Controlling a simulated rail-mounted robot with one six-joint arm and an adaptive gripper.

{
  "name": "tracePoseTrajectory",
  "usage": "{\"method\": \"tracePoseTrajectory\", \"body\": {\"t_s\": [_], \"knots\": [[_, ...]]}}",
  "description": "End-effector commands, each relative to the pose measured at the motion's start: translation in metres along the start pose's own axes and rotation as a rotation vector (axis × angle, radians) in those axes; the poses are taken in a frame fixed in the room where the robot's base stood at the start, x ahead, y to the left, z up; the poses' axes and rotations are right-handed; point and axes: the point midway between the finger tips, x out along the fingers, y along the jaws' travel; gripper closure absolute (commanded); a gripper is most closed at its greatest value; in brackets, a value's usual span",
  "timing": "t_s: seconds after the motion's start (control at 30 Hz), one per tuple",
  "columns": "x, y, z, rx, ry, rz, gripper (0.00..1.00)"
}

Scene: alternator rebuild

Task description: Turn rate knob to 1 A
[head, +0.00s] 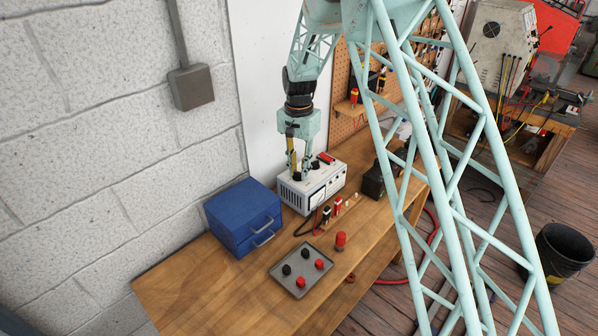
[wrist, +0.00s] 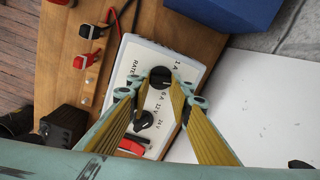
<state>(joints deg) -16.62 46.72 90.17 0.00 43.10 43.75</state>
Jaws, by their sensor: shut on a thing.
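The charger (head: 295,198) is a pale box with a dark-lettered top panel on the wooden bench, and its panel (wrist: 122,72) shows in the wrist view. The black rate knob (wrist: 160,76) sits beside the word RATE, with 1 A and 6 A marks around it. I cannot make out where its pointer stands. My gripper (wrist: 160,85) reaches down over the panel with its yellow fingers on both sides of this knob, shut on it. In the head view my gripper (head: 299,174) is upright above the charger. A second black knob (wrist: 143,119) has 12V and 24V marks.
A red switch (head: 325,158) is on the charger beside the knobs. A blue case (head: 232,222) stands close to the left. Red and black clamps (head: 332,210) lie in front. A grey tray (head: 283,272) with red and black caps is nearer. The wall is behind.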

Motion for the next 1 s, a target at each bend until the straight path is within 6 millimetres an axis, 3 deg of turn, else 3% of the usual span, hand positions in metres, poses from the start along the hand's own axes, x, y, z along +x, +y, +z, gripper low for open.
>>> {"method": "tracePoseTrajectory", "body": {"t_s": [1.0], "knots": [[0.0003, -0.0027, 0.0011, -0.735, 0.000, 0.000, 0.91]]}}
